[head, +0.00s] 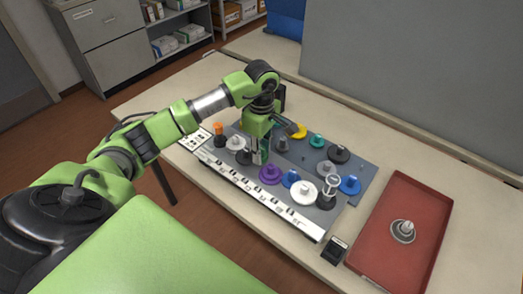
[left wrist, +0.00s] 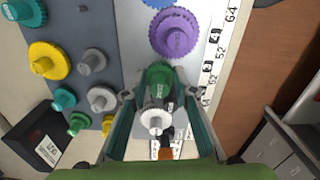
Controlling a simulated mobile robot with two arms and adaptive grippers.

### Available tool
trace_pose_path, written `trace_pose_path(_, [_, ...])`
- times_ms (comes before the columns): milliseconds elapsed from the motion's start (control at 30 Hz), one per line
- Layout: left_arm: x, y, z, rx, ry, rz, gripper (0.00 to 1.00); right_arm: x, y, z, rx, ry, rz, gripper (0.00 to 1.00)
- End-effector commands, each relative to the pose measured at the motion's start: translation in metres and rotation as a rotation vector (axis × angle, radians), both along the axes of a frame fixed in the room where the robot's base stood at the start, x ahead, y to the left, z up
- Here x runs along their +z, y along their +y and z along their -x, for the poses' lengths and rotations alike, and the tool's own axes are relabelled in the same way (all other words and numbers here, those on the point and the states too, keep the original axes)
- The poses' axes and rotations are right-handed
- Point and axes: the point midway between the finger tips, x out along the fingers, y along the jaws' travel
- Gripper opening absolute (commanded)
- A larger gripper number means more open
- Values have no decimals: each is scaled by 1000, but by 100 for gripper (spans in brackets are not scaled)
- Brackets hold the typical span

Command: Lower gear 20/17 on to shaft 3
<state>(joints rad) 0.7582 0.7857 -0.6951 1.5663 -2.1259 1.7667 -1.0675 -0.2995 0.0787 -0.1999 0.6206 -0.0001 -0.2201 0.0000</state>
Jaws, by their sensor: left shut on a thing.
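My left gripper (head: 258,158) reaches down over the left part of the grey gear board (head: 355,166). In the left wrist view its two fingers (left wrist: 161,98) are closed around a dark green gear (left wrist: 160,76) with a pale marking that looks like 20/17. A white gear (left wrist: 155,121) shows below it in that view. A purple gear (left wrist: 175,33) is on the other side of the green one. Shaft 3 cannot be picked out; the gripper and held gear cover that part of the board. My right gripper is not in view.
Several coloured gears stand close around, including a white one (head: 303,190) and a black one (head: 340,154). A white labelled strip (head: 262,199) runs along the board's front. A red tray (head: 382,262) holding a grey gear (head: 403,231) and a small black box (head: 335,250) lie right.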

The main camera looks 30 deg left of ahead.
Motion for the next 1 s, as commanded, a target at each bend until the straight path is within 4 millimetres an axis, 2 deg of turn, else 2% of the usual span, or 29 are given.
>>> trace_pose_path(1000, [-1, 0, 0, 0, 0, 0, 10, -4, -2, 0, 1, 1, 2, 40])
